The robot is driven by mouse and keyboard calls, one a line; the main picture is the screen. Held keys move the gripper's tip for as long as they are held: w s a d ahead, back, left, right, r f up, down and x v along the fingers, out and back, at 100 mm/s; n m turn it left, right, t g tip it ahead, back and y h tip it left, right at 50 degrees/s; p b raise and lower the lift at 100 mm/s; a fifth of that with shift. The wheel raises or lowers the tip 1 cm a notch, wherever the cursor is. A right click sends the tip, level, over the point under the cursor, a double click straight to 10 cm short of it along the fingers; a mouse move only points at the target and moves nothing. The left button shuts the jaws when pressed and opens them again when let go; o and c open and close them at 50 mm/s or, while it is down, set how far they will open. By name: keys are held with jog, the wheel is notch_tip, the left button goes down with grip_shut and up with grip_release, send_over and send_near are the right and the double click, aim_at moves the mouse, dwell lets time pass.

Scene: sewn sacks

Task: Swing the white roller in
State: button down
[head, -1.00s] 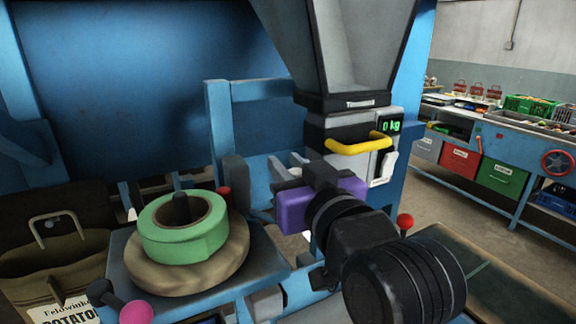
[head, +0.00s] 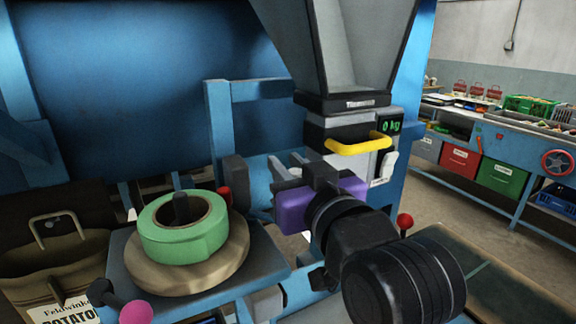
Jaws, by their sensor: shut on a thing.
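My gripper (head: 287,168), with a purple body, is in the middle of the head view, in front of the blue machine frame. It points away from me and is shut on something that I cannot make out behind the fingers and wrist. I cannot clearly pick out the white roller. A small white piece (head: 132,214) shows behind the green tape roll, but I cannot tell whether it is part of the roller. The green tape roll (head: 183,245) lies on a round tan disc (head: 225,270) to the left of my gripper.
Red knobs (head: 405,220) and a pink knob (head: 135,312) stick out nearby. A potato sack (head: 55,265) hangs at the left.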

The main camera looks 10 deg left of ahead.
jog(key=shift+s, duration=0.1)
jog(key=m+h, duration=0.1)
jog(key=s+m+t+h+p, duration=0.1)
jog(key=h, duration=0.1)
jog(key=s+m+h, duration=0.1)
jog(key=h, duration=0.1)
jog(key=shift+a+m+t, duration=0.3)
jog(key=shift+a+t, duration=0.05)
jog(key=shift+t, duration=0.05)
jog(key=shift+s+a+m+h+b, duration=0.15)
jog(key=shift+s+m+h+b, duration=0.2)
jog(key=shift+m+h, duration=0.65)
jog(key=shift+s+a+m+h+b, duration=0.25)
jog(key=shift+m+h, duration=0.2)
jog(key=shift+h, duration=0.95)
jog(key=shift+s+a+m+h+b, duration=0.1)
jog(key=shift+s+m+h+b, duration=0.3)
jog(key=shift+m+h, duration=0.6)
jog(key=shift+h, duration=0.4)
jog(key=c, duration=1.2)
grip_release()
